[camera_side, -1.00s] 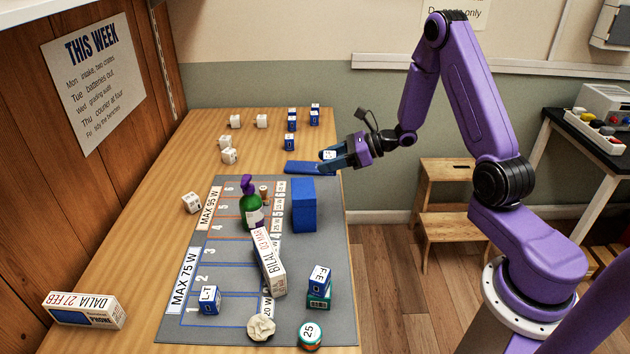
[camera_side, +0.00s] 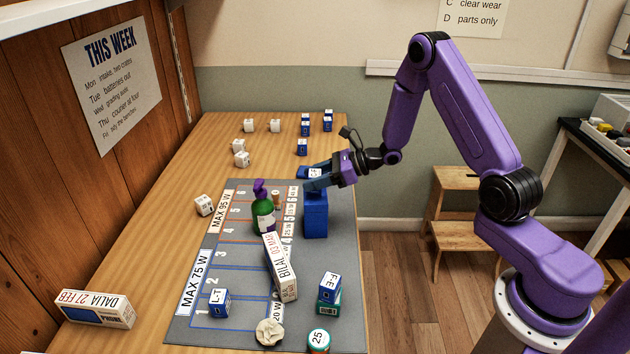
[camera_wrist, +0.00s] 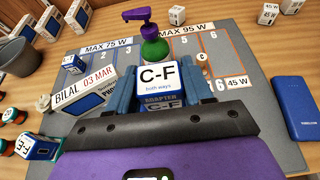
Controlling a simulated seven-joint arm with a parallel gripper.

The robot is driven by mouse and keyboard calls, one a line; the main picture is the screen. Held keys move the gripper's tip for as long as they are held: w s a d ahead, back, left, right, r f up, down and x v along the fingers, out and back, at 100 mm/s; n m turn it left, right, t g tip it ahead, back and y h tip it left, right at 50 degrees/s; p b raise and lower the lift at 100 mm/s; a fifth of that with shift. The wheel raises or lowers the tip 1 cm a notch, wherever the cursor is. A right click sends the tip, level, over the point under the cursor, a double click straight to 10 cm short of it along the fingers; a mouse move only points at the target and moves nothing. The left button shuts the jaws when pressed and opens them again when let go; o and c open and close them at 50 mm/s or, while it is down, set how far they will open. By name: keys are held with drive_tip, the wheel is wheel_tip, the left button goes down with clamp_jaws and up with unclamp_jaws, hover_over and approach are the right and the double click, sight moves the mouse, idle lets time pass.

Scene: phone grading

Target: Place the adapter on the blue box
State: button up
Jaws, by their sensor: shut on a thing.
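My gripper (camera_side: 312,182) is shut on a white-topped adapter (camera_side: 315,173) with blue sides. In the wrist view the adapter (camera_wrist: 158,76) reads "C-F both ways" and stands upright between the fingers. The blue box (camera_side: 316,216) stands upright on the grey mat, right of the green bottle. My gripper and the adapter are over the top of the box. The fingers hide the box's top edge, so I cannot tell whether the adapter touches it. I cannot make out the box in the wrist view.
A green bottle with a purple pump (camera_side: 263,208) stands close left of the box. A white phone box (camera_side: 281,268) lies in front. A flat blue slab (camera_wrist: 297,108) lies beside the mat. Other adapters (camera_side: 302,147) stand behind.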

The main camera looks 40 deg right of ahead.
drive_tip(key=shift+f, duration=0.5)
drive_tip(key=shift+f, duration=0.15)
drive_tip(key=o, duration=1)
